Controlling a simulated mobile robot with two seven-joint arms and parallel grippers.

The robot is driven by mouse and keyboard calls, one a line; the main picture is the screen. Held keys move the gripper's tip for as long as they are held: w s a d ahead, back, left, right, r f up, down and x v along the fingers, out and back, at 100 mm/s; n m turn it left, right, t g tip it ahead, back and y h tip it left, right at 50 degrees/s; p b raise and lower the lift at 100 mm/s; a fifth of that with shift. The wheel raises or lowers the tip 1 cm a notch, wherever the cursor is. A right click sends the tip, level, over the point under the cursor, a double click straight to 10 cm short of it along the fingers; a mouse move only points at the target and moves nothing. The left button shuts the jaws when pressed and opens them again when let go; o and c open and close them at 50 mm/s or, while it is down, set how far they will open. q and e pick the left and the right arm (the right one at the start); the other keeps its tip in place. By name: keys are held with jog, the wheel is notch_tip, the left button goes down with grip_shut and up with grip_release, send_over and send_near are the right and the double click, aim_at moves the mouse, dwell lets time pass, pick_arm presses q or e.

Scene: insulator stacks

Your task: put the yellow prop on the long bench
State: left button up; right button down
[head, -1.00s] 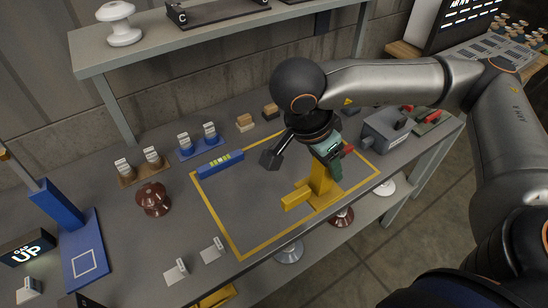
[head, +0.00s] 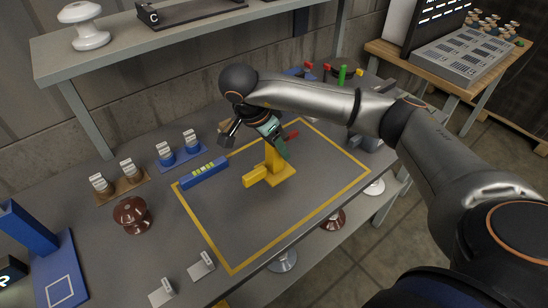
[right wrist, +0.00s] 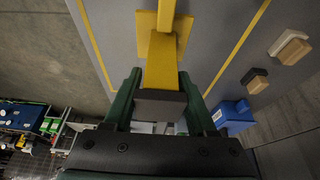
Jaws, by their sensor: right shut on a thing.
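The yellow prop (head: 273,158) has an upright post, a flat foot and a block that sticks out to the left. It is upright over the yellow-outlined area (head: 220,230) of the long grey bench (head: 110,250). I cannot tell whether its foot touches the bench. My right gripper (head: 277,146) is shut on the top of the post from above. In the right wrist view the prop (right wrist: 163,62) is between the two green fingers of my right gripper (right wrist: 160,85). My left gripper is not in view.
A blue level bar (head: 205,173) lies at the outline's left edge. A brown insulator (head: 132,215) and a blue stand (head: 45,255) are further left. A grey shelf (head: 200,35) overhangs the back. The outlined area's front half is clear.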

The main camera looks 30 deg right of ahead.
aim_at(274, 155)
jog(key=shift+w+f, duration=0.3)
jog(key=shift+w, duration=0.05)
notch_tip(274, 155, down, 3)
jog(key=shift+w+f, duration=0.1)
jog(key=shift+f, duration=0.05)
jog(key=shift+f, duration=0.15)
jog(key=shift+c, duration=1)
grip_release()
